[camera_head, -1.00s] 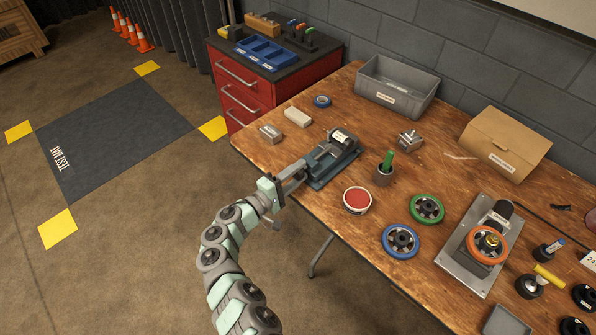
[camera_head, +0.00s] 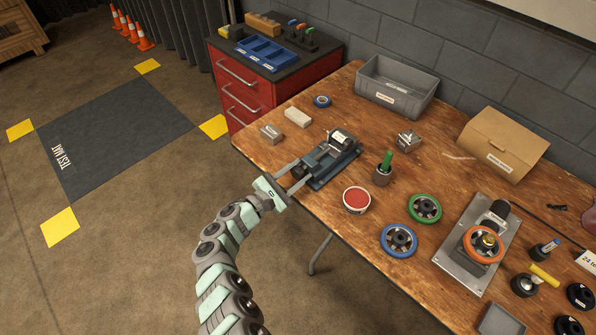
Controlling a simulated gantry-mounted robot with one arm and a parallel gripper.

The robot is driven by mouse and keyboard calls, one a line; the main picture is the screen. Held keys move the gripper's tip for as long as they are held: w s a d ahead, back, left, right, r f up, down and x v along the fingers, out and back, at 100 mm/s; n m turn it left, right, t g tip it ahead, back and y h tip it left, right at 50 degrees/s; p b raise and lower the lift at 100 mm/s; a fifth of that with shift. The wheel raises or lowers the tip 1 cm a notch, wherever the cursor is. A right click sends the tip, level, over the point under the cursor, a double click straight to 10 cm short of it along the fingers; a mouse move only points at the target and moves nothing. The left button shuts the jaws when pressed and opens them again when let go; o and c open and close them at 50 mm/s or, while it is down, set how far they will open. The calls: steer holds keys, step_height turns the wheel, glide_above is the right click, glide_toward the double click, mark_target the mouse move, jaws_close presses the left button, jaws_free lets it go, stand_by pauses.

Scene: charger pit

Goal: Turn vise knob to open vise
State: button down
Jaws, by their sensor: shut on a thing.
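The vise (camera_head: 330,160) is a dark blue-grey block mounted near the front left edge of the wooden table. A dark cylindrical part with a light label (camera_head: 341,138) sits at its back end. My gripper (camera_head: 298,176) reaches from the lower left to the vise's front end, with one finger on each side of the knob area. It is shut on the vise knob, which is mostly hidden between the fingers. I cannot see how far the jaws of the vise are apart.
The wooden table (camera_head: 440,190) holds a red-topped round tin (camera_head: 356,200), a dark cup with a green item (camera_head: 383,172), a blue wheel (camera_head: 398,240) and a green wheel (camera_head: 424,208). A grey bin (camera_head: 395,85) and a cardboard box (camera_head: 503,145) stand at the back.

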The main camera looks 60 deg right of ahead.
steer(key=n, duration=0.4)
steer(key=shift+n+p, duration=0.3)
steer(key=shift+p, duration=0.05)
steer(key=n, duration=0.3)
steer(key=shift+n, duration=0.3)
steer(key=n, duration=0.3)
steer(key=shift+w+n+p, duration=0.1)
steer(key=shift+n+p, duration=0.2)
steer(key=shift+n, duration=0.1)
steer(key=n, duration=0.5)
steer(key=n+b, duration=0.1)
steer(key=n, duration=0.2)
steer(key=shift+d+f, duration=0.1)
steer(key=shift+f, duration=0.1)
steer(key=n+b, duration=0.2)
steer(key=n, duration=0.1)
steer(key=shift+f+n, duration=0.1)
steer(key=shift+n, duration=0.2)
steer(key=n+b, duration=0.2)
steer(key=n, duration=0.1)
steer(key=shift+r+n+b, duration=0.2)
steer(key=shift+n+b, duration=0.15)
steer(key=shift+n, duration=0.95)
